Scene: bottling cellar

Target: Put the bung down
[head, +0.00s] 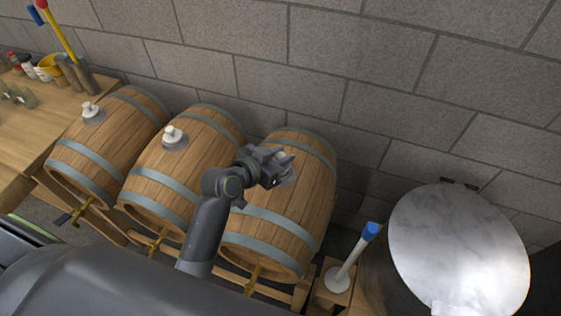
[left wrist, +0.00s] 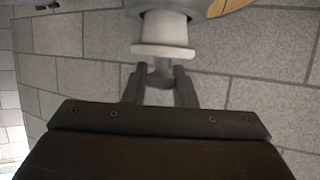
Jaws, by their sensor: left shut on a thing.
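My left gripper (head: 281,166) is over the top of the rightmost barrel (head: 300,205) in the head view. In the left wrist view its two fingers (left wrist: 160,82) are shut on the narrow knob of the bung (left wrist: 163,51), which is pale with a wide flange. The bung's body points away from the fingers, towards a pale grey round collar (left wrist: 190,10) with a bit of barrel wood beside it. I cannot tell whether the bung touches the collar or sits in it. In the head view the gripper mostly hides the bung. My right gripper is not in view.
Two more barrels (head: 178,187) (head: 105,150) stand to the left, each with a white bung on top. A wooden bench (head: 30,125) with small containers is at far left. A blue-topped white upright (head: 350,258) and a large metal-lidded vessel (head: 455,245) stand right. A block wall is behind.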

